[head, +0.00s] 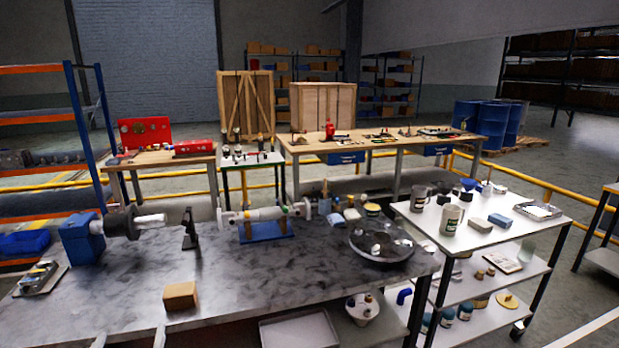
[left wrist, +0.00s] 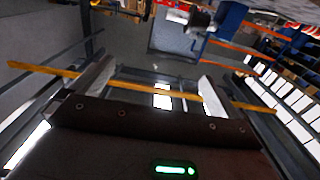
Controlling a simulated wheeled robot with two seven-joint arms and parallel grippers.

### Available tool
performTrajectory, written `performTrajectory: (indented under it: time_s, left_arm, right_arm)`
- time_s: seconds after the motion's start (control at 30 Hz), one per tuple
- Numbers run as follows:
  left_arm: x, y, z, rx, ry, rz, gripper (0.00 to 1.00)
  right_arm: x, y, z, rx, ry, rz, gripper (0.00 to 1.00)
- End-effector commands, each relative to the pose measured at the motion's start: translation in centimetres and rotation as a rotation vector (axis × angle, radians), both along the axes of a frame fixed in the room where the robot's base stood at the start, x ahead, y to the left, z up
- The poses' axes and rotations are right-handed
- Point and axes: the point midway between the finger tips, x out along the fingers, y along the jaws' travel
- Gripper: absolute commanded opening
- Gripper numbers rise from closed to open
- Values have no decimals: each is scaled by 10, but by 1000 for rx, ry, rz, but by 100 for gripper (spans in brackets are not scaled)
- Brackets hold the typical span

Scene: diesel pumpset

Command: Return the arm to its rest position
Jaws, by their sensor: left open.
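My left gripper (head: 130,340) shows only as two pale fingertips at the bottom left edge of the head view, in front of the near edge of the dark workbench (head: 240,270). In the left wrist view my left gripper (left wrist: 157,82) has its two fingers spread wide apart with nothing between them. The rest of the left arm is out of the head view. My right gripper is in neither view.
A cardboard-coloured block (head: 180,296) lies near the bench's front edge. A blue-ended pump shaft assembly (head: 80,238), a white cylinder on a blue stand (head: 266,230) and a round metal tray (head: 382,262) stand behind. A white trolley (head: 480,240) stands right.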

Motion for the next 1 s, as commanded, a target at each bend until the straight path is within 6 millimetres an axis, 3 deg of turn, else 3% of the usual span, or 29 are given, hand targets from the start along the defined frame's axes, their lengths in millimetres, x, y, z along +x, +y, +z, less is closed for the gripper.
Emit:
performTrajectory:
  time_s: [0.17, 0.37, 0.57, 0.67, 0.77, 0.87, 1.0]
  left_arm:
    - [12, -4, -25, -25, 19, -13, 100]
    - [25, -15, -68, -53, 85, -41, 100]
    - [34, -32, -137, -86, 192, -83, 100]
    - [34, -45, -183, -103, 267, -110, 100]
    - [27, -62, -243, -123, 364, -146, 100]
    - [8, -83, -317, -141, 491, -189, 100]
    - [-41, -110, -418, -155, 679, -247, 100]
  right_arm:
    - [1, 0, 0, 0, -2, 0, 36]
    - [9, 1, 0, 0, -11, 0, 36]
    - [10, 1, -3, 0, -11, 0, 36]
    - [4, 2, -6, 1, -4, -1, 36]
    - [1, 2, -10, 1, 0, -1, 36]
    - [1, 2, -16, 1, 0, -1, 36]
    - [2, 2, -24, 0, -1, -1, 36]
